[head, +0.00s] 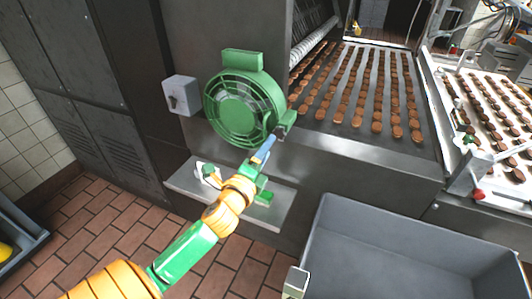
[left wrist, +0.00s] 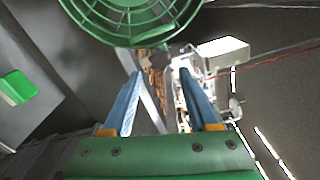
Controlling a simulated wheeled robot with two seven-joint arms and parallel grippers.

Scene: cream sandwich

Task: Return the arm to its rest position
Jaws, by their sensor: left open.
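My left arm comes in from the lower left of the head view, with yellow and green links. It reaches up to the green round fan housing (head: 243,103) on the machine front. My left gripper (head: 264,150) has blue fingers, just below the housing's lower right edge. In the left wrist view the gripper (left wrist: 160,74) has its two blue fingers apart, with nothing held between them. The caged green housing (left wrist: 130,12) is just beyond the fingers at the top. Whether a finger touches it is unclear. My right gripper is not in view.
A metal ledge (head: 185,179) lies beneath the gripper. A grey switch box (head: 181,96) is left of the fan. A large grey bin (head: 405,240) stands at the lower right. Rows of brown biscuits (head: 377,126) lie on the conveyor. Tiled floor (head: 95,235) is open at left.

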